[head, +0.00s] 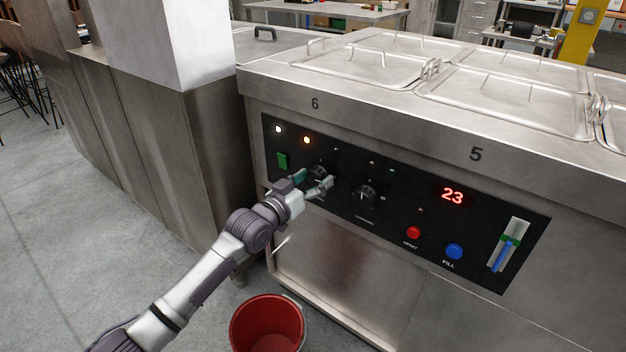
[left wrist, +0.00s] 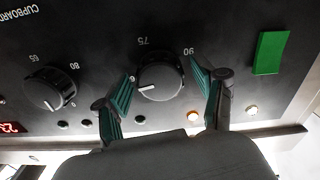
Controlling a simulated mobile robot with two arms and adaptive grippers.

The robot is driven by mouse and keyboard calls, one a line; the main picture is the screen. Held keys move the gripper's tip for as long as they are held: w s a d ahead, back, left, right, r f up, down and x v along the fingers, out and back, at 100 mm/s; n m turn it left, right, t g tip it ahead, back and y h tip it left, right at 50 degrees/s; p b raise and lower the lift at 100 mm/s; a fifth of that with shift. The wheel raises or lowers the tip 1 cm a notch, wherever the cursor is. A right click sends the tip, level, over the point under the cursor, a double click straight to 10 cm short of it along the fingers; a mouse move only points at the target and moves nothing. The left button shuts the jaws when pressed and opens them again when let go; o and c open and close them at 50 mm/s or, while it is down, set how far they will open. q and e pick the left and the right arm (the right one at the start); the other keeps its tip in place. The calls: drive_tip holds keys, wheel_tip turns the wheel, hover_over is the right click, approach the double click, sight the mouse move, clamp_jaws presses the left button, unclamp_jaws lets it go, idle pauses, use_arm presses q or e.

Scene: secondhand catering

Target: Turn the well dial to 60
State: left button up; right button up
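The well dial is a round black knob on the black control panel (head: 405,215); it shows in the head view (head: 320,171) and large in the left wrist view (left wrist: 160,80). The wrist picture is upside down. The marks 75 and 90 show near the dial; its white pointer line points to picture left there, and a 60 mark is not readable. My left gripper (head: 312,180) has its two green-padded fingers apart, one on each side of the dial. In the wrist view the left finger is very near its rim; contact cannot be told. My right gripper is out of view.
The cupboard dial (head: 365,195) is beside the well dial. A green switch (head: 282,160), red reset button (head: 413,232), blue fill button (head: 453,251) and red display reading 23 (head: 452,195) share the panel. A red bucket (head: 267,325) stands on the floor below.

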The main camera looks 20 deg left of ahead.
use_arm(q)
drive_tip(key=v, duration=1.2)
idle(0.4)
